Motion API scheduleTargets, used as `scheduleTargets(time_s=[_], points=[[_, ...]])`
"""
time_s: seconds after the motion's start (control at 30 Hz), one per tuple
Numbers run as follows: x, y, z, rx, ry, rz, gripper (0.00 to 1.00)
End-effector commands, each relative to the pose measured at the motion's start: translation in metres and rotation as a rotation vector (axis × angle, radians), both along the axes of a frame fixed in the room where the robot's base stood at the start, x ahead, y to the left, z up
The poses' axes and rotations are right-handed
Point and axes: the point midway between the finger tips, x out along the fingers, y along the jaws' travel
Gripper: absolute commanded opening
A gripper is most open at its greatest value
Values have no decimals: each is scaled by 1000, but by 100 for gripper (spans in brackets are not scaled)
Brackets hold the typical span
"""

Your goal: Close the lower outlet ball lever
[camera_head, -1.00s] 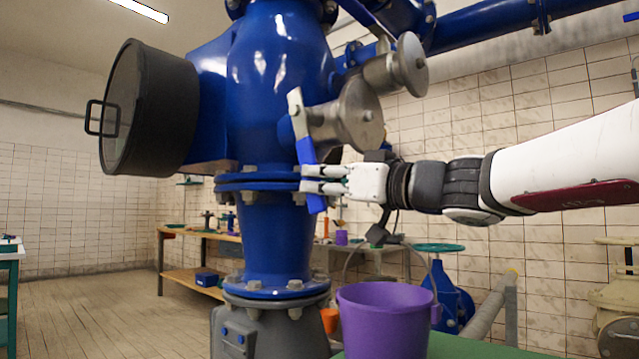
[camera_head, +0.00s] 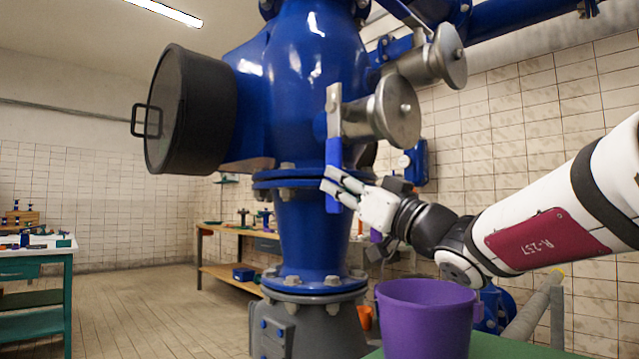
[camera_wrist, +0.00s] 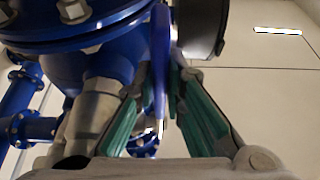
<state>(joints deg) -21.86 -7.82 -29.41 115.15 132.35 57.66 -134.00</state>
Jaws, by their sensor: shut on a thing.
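The lower outlet ball lever (camera_head: 334,150) has a metal upper part and a blue sleeve. It hangs down, close to vertical, from the lower metal outlet valve (camera_head: 388,112) on the blue vessel. My gripper (camera_head: 340,190) is shut on the blue sleeve near its lower end. In the wrist view the blue lever (camera_wrist: 160,60) stands between the green finger pads of my gripper (camera_wrist: 155,110). The fingers hide part of the sleeve.
A purple bucket (camera_head: 425,320) stands below my gripper on a green surface. The blue vessel (camera_head: 305,90) and its bolted flange are close to my fingers. An upper metal outlet (camera_head: 440,55) sits above right. A workbench (camera_head: 225,232) stands behind.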

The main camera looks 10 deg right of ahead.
Motion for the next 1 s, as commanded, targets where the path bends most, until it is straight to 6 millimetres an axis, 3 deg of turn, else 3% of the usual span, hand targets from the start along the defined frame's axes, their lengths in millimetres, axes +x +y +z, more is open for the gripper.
scheduleTargets(time_s=[0.23,0.3,0.37,0.73,1.0], points=[[2,1,2,1,0,-2,0],[2,1,2,1,0,-2,22],[2,1,1,0,0,-1,31],[-3,-2,-1,0,0,-1,31],[-36,-26,-19,1,1,-4,31]])
